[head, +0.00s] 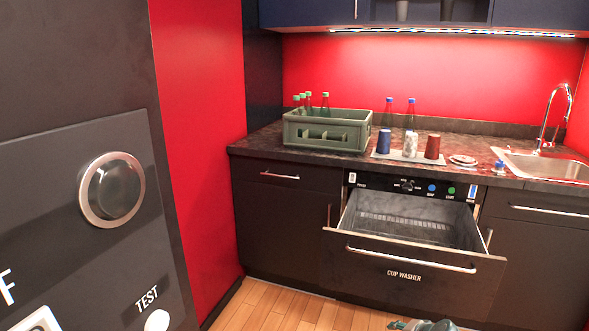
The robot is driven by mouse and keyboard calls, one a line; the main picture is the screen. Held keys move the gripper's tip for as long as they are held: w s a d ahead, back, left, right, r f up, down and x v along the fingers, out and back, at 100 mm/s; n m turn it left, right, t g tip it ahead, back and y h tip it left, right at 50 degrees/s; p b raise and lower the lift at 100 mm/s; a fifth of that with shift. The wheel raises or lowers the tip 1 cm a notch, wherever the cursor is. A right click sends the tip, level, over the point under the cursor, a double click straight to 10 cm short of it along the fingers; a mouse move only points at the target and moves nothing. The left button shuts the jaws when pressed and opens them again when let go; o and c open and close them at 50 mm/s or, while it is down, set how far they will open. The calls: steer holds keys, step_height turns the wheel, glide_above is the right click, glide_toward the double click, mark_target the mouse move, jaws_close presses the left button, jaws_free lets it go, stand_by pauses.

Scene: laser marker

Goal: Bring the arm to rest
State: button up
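Only a small grey and teal piece, which looks like part of my arm (422,325), shows at the bottom edge of the head view, in front of the open cup washer drawer. The rest of the arm is outside the picture. No gripper fingers can be seen, so I cannot tell whether they hold anything.
The cup washer drawer (420,262) is pulled out and looks empty inside. On the counter (265,141) stand a green crate (300,131) with bottles, a blue cup (384,141), a red-brown cup (432,147) and a sink (545,166). A dark panel (75,60) with a knob fills the left.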

steer(key=s+a+f+n+g+p, duration=0.3)
steer(key=s+a+f+g+p, duration=0.15)
steer(key=s+f, duration=0.35)
steer(key=s+a+f+n+g+p, duration=0.3)
steer(key=s+a+f+g, duration=0.25)
steer(key=s, duration=0.45)
steer(key=s+a+n+g+h+p, duration=0.1)
steer(key=s+p, duration=0.4)
steer(key=s, duration=0.7)
steer(key=s+a+f+n+g+h+p, duration=0.1)
steer(key=s+a+n+g+p, duration=0.2)
steer(key=s, duration=0.9)
steer(key=g+p, duration=0.1)
steer(key=p, duration=0.2)
steer(key=shift+a+g+h, duration=0.3)
steer(key=shift+h, duration=0.1)
